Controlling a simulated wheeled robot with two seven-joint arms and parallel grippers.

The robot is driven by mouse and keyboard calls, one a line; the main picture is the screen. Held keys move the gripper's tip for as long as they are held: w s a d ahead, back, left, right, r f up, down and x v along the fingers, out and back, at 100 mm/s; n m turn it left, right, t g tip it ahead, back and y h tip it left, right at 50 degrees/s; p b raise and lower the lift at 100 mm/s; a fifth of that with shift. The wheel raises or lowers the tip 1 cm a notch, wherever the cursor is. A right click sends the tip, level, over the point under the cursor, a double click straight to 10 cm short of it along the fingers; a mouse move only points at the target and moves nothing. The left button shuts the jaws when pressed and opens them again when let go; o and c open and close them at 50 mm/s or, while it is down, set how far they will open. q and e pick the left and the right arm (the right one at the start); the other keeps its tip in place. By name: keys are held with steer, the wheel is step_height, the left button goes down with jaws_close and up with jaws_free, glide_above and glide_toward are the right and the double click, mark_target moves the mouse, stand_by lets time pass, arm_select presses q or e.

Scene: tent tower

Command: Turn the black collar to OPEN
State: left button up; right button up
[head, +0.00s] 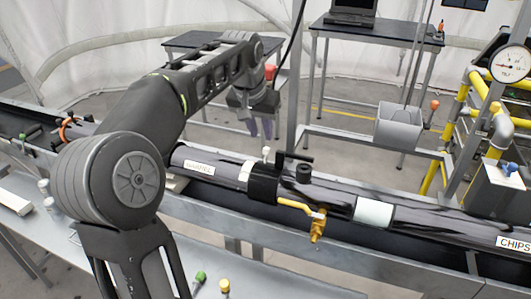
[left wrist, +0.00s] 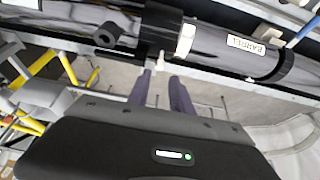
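The black collar (head: 263,184) sits around the long dark tube, beside a narrow white band (head: 245,172). A black bar (head: 296,157) and a small white peg stand up by it. No OPEN marking is readable. My left gripper (head: 260,129) hangs above and behind the tube, apart from the collar, its two fingers spread with nothing between them. In the left wrist view the fingers (left wrist: 161,88) point toward the tube, and the collar (left wrist: 160,28) lies beyond their tips. My right gripper is in neither view.
The tube (head: 335,195) runs across a grey metal frame. A brass valve with a yellow handle (head: 318,225) juts from its front, and a black knob (head: 303,173) stands on top. A BARREL label (head: 199,167) is left of the collar. A grey bin (head: 398,126) hangs behind.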

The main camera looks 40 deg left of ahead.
mark_target(266, 148)
arm_select(q)
steer(key=shift+p+x, duration=0.4)
steer(key=shift+x, duration=3.45)
steer(key=shift+c, duration=0.3)
jaws_close()
